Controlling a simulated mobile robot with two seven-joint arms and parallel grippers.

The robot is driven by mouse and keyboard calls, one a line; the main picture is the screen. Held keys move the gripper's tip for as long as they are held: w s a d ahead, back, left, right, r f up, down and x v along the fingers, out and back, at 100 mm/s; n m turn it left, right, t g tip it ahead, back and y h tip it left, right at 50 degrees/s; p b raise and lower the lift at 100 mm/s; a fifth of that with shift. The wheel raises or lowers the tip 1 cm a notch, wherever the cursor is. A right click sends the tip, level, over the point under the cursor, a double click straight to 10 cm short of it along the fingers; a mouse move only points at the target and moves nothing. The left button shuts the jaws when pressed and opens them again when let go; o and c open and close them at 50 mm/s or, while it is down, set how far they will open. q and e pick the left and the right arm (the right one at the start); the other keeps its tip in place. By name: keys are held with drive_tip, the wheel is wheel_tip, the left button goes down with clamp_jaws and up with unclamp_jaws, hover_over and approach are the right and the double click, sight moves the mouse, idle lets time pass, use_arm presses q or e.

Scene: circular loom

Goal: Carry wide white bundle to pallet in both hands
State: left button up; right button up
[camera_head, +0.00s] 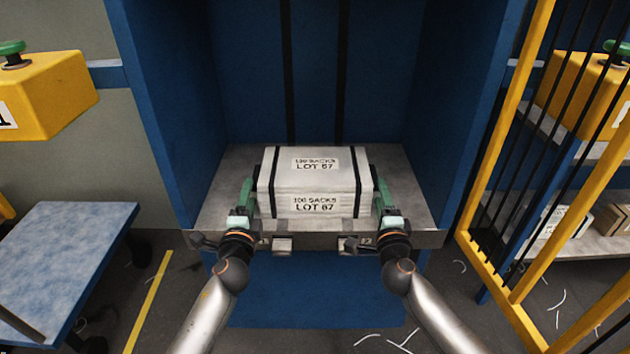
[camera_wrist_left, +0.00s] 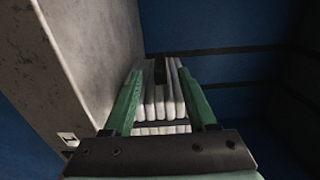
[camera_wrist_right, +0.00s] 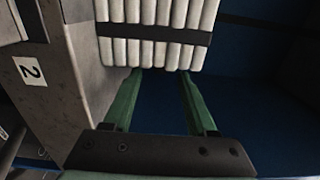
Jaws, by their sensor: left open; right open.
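The wide white bundle (camera_head: 315,182), strapped with two black bands and labelled LOT 67, rests on a grey metal shelf (camera_head: 412,192) inside a blue bay. My left gripper (camera_head: 246,196) is at the bundle's left side and my right gripper (camera_head: 383,194) is at its right side. Both are open. In the left wrist view, the bundle's layered side (camera_wrist_left: 160,104) shows between and beyond the fingers. In the right wrist view, its layered side (camera_wrist_right: 155,40) lies just beyond the fingertips. I cannot tell whether the fingers touch it. No pallet is clearly identifiable.
Blue walls close the bay on both sides and behind. A yellow barred gate (camera_head: 490,150) stands to the right. A blue-grey table (camera_head: 65,255) and a yellow box with a green button (camera_head: 45,95) are at left. White scraps lie on the dark floor.

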sight(254, 175)
use_arm(q)
drive_tip(key=shift+w, duration=3.5)
use_arm(e)
drive_tip(key=shift+w, duration=3.5)
use_arm(q)
clamp_jaws()
use_arm(e)
clamp_jaws()
use_arm(q)
drive_tip(key=shift+f, duration=0.1)
drive_tip(key=shift+w+r, duration=0.1)
drive_tip(key=shift+r, duration=0.25)
use_arm(e)
drive_tip(key=shift+w+r, duration=0.1)
drive_tip(key=shift+r, duration=0.2)
